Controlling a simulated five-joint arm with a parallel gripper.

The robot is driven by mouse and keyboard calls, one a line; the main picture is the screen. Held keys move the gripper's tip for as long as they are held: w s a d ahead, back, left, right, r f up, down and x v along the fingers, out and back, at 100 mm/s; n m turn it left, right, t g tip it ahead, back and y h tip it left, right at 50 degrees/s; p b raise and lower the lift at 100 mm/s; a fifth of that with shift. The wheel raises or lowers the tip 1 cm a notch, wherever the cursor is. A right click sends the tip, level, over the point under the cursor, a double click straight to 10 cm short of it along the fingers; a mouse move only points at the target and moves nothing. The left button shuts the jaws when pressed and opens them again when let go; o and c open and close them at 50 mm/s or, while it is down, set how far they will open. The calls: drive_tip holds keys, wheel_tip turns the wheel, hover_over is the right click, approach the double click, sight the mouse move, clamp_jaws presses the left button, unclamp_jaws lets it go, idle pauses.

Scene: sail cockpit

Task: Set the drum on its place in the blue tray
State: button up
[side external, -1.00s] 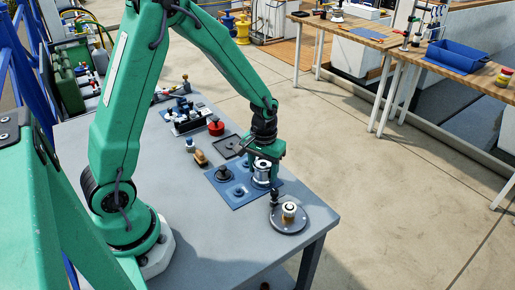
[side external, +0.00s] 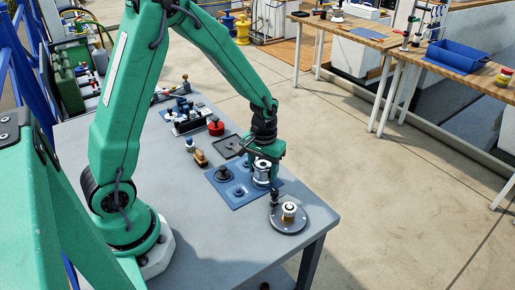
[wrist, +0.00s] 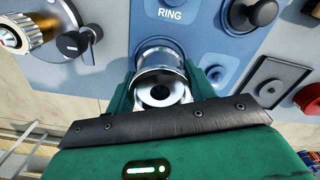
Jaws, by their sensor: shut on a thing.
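The drum (side external: 262,172) is a shiny silver metal cylinder, upright over the right part of the blue tray (side external: 243,201). My gripper (side external: 262,163) points down and is shut on it. In the wrist view the drum (wrist: 161,84) shows end-on between the jaws, with a dark round hole in its middle. The blue tray (wrist: 205,42) shows behind it, with a label reading RING and a round outline just past the drum's edge. The drum hides what lies under it, so I cannot tell whether it touches the tray.
A round grey plate with a brass-and-white fitting (side external: 288,213) stands close to the tray's front right. A dark knob (side external: 223,172) sits on the tray's left part. A black square tray (side external: 227,146) and a red knob (side external: 215,128) lie behind. The front left tabletop is clear.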

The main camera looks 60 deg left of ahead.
sight(263, 164)
drive_tip(key=shift+f, duration=0.55)
idle(0.4)
drive_tip(key=o, duration=0.9)
drive_tip(key=shift+c, duration=0.2)
drive_tip(key=shift+r, duration=0.1)
drive_tip(key=shift+r, duration=5.4)
